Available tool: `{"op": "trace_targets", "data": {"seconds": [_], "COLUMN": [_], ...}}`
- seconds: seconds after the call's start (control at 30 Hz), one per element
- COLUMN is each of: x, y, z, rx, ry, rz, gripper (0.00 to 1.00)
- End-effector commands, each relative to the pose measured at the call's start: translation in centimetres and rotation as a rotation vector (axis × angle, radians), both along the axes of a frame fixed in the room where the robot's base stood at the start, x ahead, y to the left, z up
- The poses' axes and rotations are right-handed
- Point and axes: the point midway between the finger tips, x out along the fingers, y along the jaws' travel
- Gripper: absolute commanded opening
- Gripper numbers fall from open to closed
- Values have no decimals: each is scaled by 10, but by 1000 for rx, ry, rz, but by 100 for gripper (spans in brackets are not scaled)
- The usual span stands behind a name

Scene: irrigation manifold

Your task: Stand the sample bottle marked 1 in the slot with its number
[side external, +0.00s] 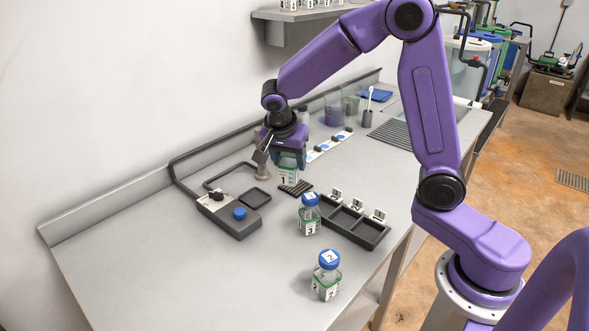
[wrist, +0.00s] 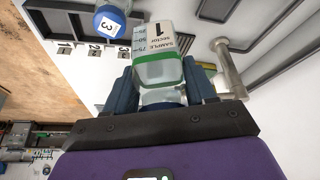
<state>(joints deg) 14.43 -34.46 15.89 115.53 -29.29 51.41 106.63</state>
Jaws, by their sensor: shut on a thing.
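The sample bottle marked 1 (side external: 288,174), clear with a white label and a green band, is held roughly upright in my gripper (side external: 287,155). I cannot tell the exact gap between bottle and bench. The dark slotted rack (side external: 372,236) lies to the right and nearer the camera, with several number tags (side external: 357,205) along its back edge. Its slots look empty. In the wrist view, the tags (wrist: 94,50) read 1, 2 and 3.
Blue-capped bottle 3 (side external: 309,217) stands just left of the rack. Blue-capped bottle 2 (side external: 327,277) stands nearer the front. A control box with a blue button (side external: 239,213) and bent pipe (side external: 190,187) sits left. A small ribbed grate (side external: 295,188) lies near the held bottle.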

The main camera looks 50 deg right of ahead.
Motion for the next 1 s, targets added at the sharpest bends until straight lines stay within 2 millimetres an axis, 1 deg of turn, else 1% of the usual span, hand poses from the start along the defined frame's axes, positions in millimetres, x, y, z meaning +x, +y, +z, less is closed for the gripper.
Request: {"op": "trace_targets", "data": {"seconds": [0.07, 0.17, 0.27, 0.33, 0.37, 0.4, 0.67, 1.0], "x": [-2, -2, -2, -2, -3, -4, -14, -39], "y": [0, 0, 1, 1, -1, -5, -28, -52], "z": [2, 10, 30, 53, 56, 53, 52, 52], "rx": [0, 1, 3, 4, 3, 1, 3, 5], "ry": [-1, -4, -8, -12, -6, 1, 0, 1], "rz": [0, 1, 0, 0, -10, -38, -212, -440], "gripper": [20, 20, 20, 20, 20, 20, 20, 20]}}
